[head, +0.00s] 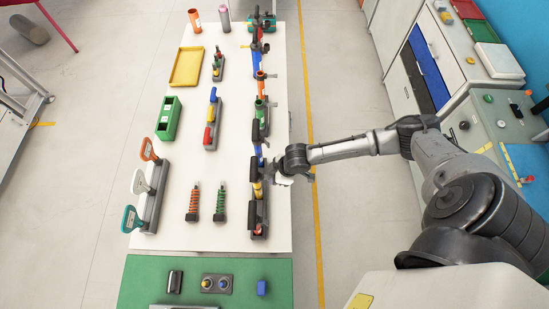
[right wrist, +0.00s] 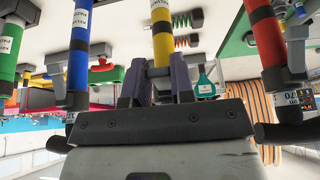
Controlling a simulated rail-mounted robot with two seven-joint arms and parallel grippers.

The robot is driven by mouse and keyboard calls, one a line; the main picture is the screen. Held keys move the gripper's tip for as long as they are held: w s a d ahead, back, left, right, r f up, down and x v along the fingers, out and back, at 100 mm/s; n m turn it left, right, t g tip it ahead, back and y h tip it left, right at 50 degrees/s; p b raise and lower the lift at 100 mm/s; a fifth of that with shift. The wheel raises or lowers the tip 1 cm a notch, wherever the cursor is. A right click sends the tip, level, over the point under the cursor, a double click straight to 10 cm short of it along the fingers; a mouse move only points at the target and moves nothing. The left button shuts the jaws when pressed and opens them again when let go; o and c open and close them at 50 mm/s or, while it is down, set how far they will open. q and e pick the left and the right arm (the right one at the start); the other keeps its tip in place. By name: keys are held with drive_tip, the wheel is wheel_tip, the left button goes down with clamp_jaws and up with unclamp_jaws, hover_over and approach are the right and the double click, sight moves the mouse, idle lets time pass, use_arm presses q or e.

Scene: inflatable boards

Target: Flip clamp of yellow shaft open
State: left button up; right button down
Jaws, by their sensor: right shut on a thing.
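The yellow shaft (head: 257,190) stands in the row of coloured shafts along the right edge of the white table. In the right wrist view the yellow shaft (right wrist: 162,42), with a black band and a label, rises straight behind my fingers. My right gripper (head: 271,173) reaches in from the right at the shaft. In the right wrist view its two purple fingers (right wrist: 156,82) are shut around a grey part at the shaft, the clamp (right wrist: 160,72), which they mostly hide. My left gripper is not in view.
The table (head: 230,215) also holds springs (head: 193,203), a green bin (head: 168,118) and a yellow tray (head: 187,67). Floor right of the table is clear.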

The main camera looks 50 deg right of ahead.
drive_tip(key=shift+r+g+h+p, duration=0.2)
drive_tip(key=shift+g+h+p, duration=0.2)
drive_tip(key=shift+p, duration=0.2)
drive_tip(key=c, duration=1)
unclamp_jaws()
drive_tip(key=shift+o, duration=0.2)
drive_tip(key=shift+r, duration=0.15)
drive_tip(key=b+v, duration=0.2)
drive_tip(key=v, duration=1.1)
drive_tip(key=shift+r, duration=0.2)
drive_tip(key=shift+s+d, duration=0.1)
